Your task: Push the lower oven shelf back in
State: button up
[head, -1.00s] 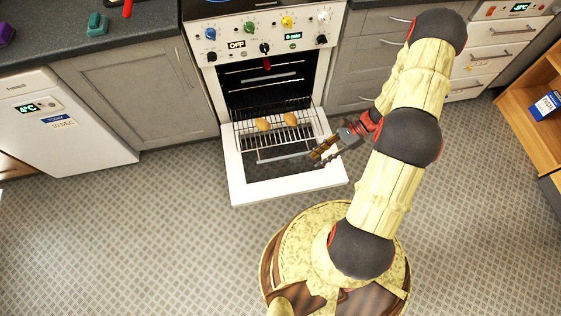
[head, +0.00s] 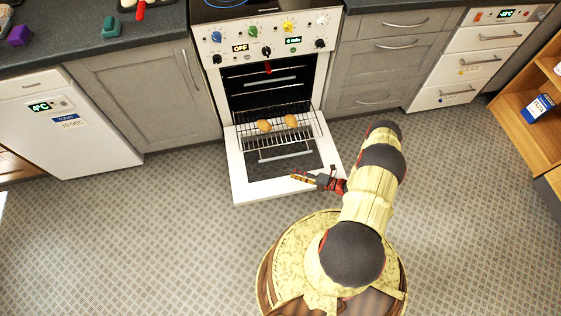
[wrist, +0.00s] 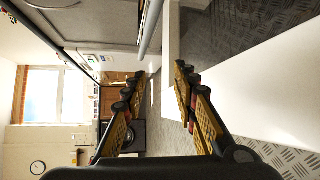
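The white oven (head: 275,25) has its door (head: 245,185) folded down flat. The lower oven shelf (head: 250,137) is a wire rack sticking out of the cavity over the door, with two brown potato-like items (head: 264,125) on it. A pale bar (head: 285,156) shows just in front of the rack. My gripper (head: 297,177) is over the outer part of the door, in front of the shelf and apart from it, pointing left. In the wrist view my gripper (wrist: 158,73) is open, with nothing between its fingers. I cannot make out the rack clearly there.
An upper rack (head: 268,80) is inside the oven. Grey cupboards (head: 150,105) flank the oven, with a white fridge (head: 65,130) at left and a white drawer unit (head: 480,60) at right. A wooden shelf unit (head: 525,125) stands far right. The patterned floor (head: 180,220) is clear.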

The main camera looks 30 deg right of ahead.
aim_at(286, 156)
jog(key=w+d+m, duration=0.1)
jog(key=w+d+r+m+t+h, duration=0.1)
jog(key=d+m, duration=0.1)
jog(key=shift+w+d+r, duration=0.1)
jog(key=shift+w, duration=0.3)
jog(key=shift+w+a+f+m+t+h+b, duration=0.15)
jog(key=shift+w+a+m+b, duration=0.35)
jog(key=shift+w, duration=0.65)
jog(key=shift+w+a+m+t+h+b, duration=0.1)
jog(key=shift+w+a+m+b, duration=0.15)
jog(key=shift+w+a, duration=0.7)
jog(key=shift+w+a+f+m+t+h+b, duration=0.15)
jog(key=shift+w+a+m+b, duration=0.2)
jog(key=shift+w, duration=1.05)
jog(key=shift+c, duration=0.5)
grip_shut()
